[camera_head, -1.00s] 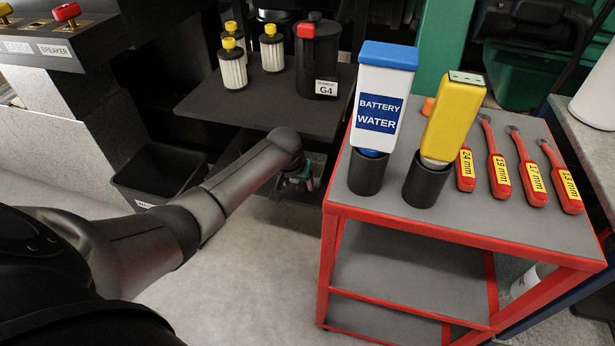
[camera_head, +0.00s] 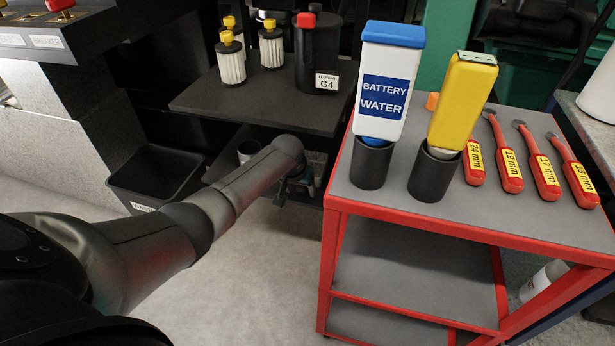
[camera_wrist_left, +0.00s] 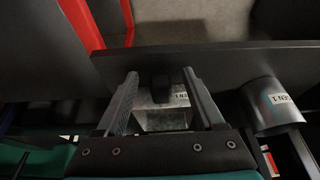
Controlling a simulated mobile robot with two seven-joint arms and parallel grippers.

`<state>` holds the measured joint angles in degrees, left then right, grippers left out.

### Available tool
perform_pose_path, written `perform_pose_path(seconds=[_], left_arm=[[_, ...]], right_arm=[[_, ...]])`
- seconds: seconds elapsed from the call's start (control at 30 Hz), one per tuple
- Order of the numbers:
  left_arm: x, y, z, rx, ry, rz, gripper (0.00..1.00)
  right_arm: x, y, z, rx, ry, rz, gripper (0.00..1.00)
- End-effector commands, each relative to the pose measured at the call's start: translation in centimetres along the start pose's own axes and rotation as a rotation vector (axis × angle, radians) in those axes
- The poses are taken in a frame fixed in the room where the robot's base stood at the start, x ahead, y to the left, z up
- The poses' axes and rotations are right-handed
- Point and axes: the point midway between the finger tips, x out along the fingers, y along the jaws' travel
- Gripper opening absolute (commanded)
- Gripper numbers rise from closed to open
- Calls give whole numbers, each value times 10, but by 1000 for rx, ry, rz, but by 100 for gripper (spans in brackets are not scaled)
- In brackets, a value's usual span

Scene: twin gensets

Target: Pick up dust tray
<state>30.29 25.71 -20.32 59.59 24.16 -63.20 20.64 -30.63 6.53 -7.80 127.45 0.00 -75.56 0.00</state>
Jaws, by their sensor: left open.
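A light metallic piece (camera_wrist_left: 160,118) with a black knob and a partly covered label lies between my left fingers in the wrist view. It may be the dust tray, but I cannot tell for sure. My left gripper (camera_wrist_left: 160,78) is open, with one finger on each side of this piece, and no grip shows. In the head view my left gripper (camera_head: 304,184) is low beside the red trolley, under the dark shelf, mostly hidden by my forearm. No clear dust tray shows in the head view. My right gripper is out of view.
The red trolley (camera_head: 455,230) stands close right, holding bottles in cups and several wrenches. The dark shelf (camera_head: 260,105) carries filters and a black canister. A grey cylinder (camera_wrist_left: 272,106) is right of my fingers. A black bin (camera_head: 155,176) stands left. Floor in front is clear.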

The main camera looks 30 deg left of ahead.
Motion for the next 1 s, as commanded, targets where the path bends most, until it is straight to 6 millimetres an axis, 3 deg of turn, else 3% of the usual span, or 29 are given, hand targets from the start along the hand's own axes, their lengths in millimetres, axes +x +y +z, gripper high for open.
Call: perform_pose_path(seconds=[0.4,1.0], left_arm=[[3,0,-1,1,2,1,68],[4,0,0,0,1,0,0]], right_arm=[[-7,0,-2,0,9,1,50],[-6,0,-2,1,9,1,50]])
